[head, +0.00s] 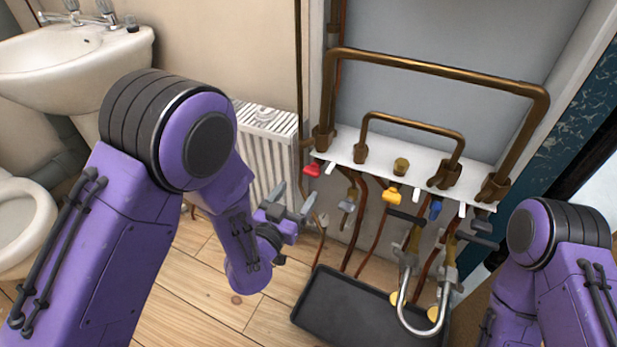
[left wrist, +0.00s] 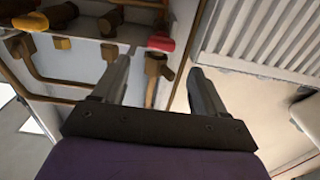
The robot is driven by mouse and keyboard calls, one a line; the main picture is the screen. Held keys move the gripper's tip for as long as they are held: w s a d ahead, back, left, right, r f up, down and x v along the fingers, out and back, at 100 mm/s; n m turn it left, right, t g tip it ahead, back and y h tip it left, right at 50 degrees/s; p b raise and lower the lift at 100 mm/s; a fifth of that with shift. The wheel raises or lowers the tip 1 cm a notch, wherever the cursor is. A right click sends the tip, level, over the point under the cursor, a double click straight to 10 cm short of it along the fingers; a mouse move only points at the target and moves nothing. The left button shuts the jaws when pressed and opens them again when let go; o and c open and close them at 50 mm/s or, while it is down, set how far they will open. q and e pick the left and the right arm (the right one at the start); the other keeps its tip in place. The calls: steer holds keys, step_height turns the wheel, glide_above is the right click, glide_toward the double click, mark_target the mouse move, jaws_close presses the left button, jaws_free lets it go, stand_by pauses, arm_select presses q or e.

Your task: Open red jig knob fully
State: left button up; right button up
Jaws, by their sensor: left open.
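The red jig knob (head: 313,169) sits under the left end of the white jig shelf (head: 345,148) in the head view. In the left wrist view the red knob (left wrist: 161,42) shows ahead of the fingertips, between their lines. My left gripper (head: 292,199) is open and empty, just below and left of the red knob, apart from it. Its two fingers also show spread in the left wrist view (left wrist: 160,70). My right arm shows at the lower right of the head view, but its gripper is not seen.
A yellow knob (head: 391,195) and a blue knob (head: 435,208) sit further right under the shelf. Copper pipes (head: 432,71) rise above it. A white radiator (head: 268,148) stands left of the jig. A black tray (head: 345,302) lies on the floor below.

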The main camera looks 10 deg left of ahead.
mark_target(310, 174)
arm_select(q)
steer(key=x, duration=0.7)
steer(key=shift+w+b, duration=0.3)
steer(key=shift+w, duration=0.1)
steer(key=c, duration=1.1)
